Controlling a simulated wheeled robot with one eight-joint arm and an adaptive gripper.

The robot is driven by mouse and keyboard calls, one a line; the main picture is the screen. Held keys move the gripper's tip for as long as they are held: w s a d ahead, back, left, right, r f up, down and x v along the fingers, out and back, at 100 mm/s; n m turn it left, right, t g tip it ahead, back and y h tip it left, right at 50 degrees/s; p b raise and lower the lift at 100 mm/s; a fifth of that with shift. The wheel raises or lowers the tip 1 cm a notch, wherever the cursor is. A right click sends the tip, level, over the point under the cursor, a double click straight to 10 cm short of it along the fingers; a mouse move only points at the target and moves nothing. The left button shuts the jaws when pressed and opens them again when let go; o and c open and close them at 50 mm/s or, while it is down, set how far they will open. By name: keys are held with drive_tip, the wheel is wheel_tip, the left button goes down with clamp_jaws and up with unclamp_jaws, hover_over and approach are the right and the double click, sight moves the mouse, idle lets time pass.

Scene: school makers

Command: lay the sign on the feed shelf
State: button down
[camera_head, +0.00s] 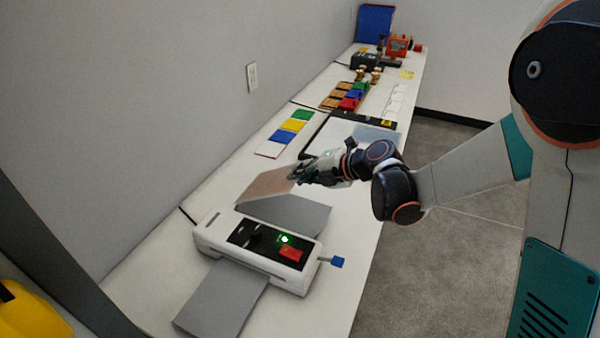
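The sign looks like a flat pinkish-brown sheet (266,186), at mid-picture behind a white laminator-like machine (215,250). My gripper (297,176) is at the sheet's right edge, and its fingers appear closed on that edge. A grey shelf (298,213) extends from the machine's far side, just below and right of the sheet. The sheet's near edge seems to overlap it in the picture, and I cannot tell whether they touch. A second grey shelf (220,300) extends from the machine's near side.
The machine has a green light (285,239), a red switch (291,254) and a blue-ended crank (337,262). Further back are coloured cards (293,125), a black-framed board (340,140) and a rack of coloured blocks (348,98). A wall borders the left.

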wheel_tip(320, 180, down, 6)
drive_tip(key=b, duration=0.4)
idle(0.3)
drive_tip(key=shift+f, duration=0.1)
drive_tip(key=c, duration=1.7)
unclamp_jaws()
drive_tip(key=shift+s+d+r, duration=0.3)
drive_tip(key=shift+d, duration=0.65)
drive_tip(key=shift+s+d+r, duration=0.35)
drive_tip(key=shift+d, duration=0.55)
drive_tip(key=shift+s+d+r, duration=0.3)
drive_tip(key=shift+d, duration=0.65)
drive_tip(key=shift+p, duration=0.3)
wheel_tip(320, 180, up, 6)
drive_tip(key=p, duration=0.4)
